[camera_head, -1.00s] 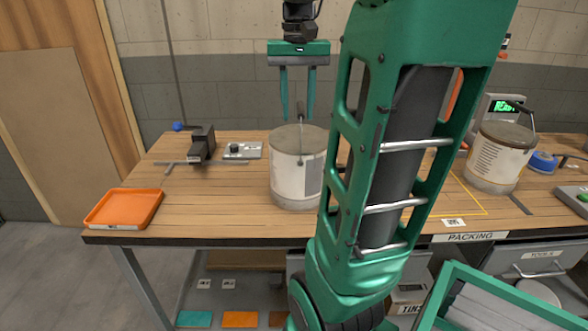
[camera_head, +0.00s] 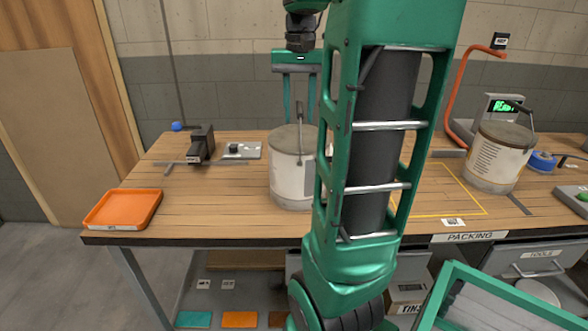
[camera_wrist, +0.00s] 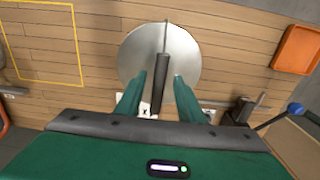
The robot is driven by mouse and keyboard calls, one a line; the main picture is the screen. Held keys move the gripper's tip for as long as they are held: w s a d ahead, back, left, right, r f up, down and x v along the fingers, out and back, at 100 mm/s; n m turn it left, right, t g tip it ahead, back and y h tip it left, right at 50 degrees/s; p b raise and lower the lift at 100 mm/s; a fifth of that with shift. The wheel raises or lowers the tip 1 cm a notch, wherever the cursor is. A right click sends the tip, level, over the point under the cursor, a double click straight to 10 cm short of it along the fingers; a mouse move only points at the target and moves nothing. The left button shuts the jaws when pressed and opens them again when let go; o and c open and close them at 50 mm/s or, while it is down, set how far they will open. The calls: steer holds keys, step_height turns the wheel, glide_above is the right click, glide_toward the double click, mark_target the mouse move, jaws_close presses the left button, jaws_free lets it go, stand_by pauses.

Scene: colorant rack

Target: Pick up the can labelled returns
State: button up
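A pale paint can (camera_head: 291,165) with a grey lid stands upright on the bench, partly behind my arm. Its wire handle stands up, ending in a dark grip (camera_head: 299,118). A second pale can (camera_head: 494,160), with a printed label and a raised dark handle, stands at the right. I cannot read "returns" on either can. My gripper (camera_head: 301,108) is open above the nearer can, pointing down. In the wrist view, the lid (camera_wrist: 160,55) lies below my gripper (camera_wrist: 160,82), and the dark handle grip (camera_wrist: 161,70) shows between the two spread fingers.
An orange tray (camera_head: 122,210) sits at the bench's left front corner. A dark clamp-like tool (camera_head: 200,146) and a small metal plate (camera_head: 241,150) lie behind it. A yellow outlined area (camera_head: 452,200) is bare. A blue tape roll (camera_head: 543,161) is at the right.

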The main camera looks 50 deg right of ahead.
steer(key=shift+s+f, duration=0.1)
steer(key=shift+f, duration=1.75)
steer(key=shift+f, duration=0.2)
jaws_close()
